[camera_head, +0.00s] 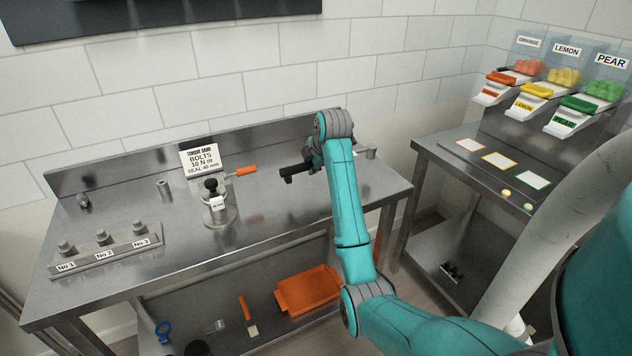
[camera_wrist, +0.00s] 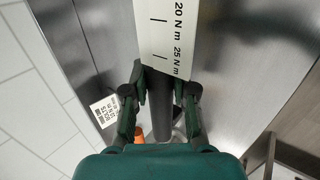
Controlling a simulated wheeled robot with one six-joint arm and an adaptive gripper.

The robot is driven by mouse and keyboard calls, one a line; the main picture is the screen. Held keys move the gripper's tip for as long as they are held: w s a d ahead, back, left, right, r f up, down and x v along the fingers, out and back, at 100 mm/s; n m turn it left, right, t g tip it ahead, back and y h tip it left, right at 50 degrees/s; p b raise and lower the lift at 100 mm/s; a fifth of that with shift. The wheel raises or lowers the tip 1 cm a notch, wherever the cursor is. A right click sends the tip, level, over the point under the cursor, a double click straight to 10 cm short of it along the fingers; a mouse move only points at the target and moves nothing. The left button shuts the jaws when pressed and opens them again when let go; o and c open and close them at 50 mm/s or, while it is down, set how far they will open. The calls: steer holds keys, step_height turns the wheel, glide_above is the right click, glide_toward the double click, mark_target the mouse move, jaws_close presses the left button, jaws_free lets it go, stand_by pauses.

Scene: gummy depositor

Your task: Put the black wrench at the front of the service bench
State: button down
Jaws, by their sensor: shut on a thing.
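The black wrench (camera_head: 297,170) is held above the right part of the steel service bench (camera_head: 270,228), toward its back. My gripper (camera_head: 314,158) is shut on it. In the wrist view, the fingers of my gripper (camera_wrist: 160,92) close around the wrench's dark shaft (camera_wrist: 161,112). A white scale plate (camera_wrist: 165,35) marked 20 N m and 25 N m shows beyond the fingers and seems to belong to the wrench. In the head view, my gripper partly hides the wrench's right end.
A fixture with an orange lever (camera_head: 218,208) and a torque card (camera_head: 198,157) stand mid-bench. A numbered bolt rack (camera_head: 105,250) is at the left. The bench's front right is clear. An orange tray (camera_head: 308,291) lies on the lower shelf. A gummy dispenser station (camera_head: 500,160) stands right.

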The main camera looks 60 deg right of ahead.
steer(key=shift+f, duration=3.25)
steer(key=c, duration=0.9)
jaws_free()
steer(key=shift+c, duration=0.2)
steer(key=v, duration=1.2)
steer(key=shift+s, duration=0.1)
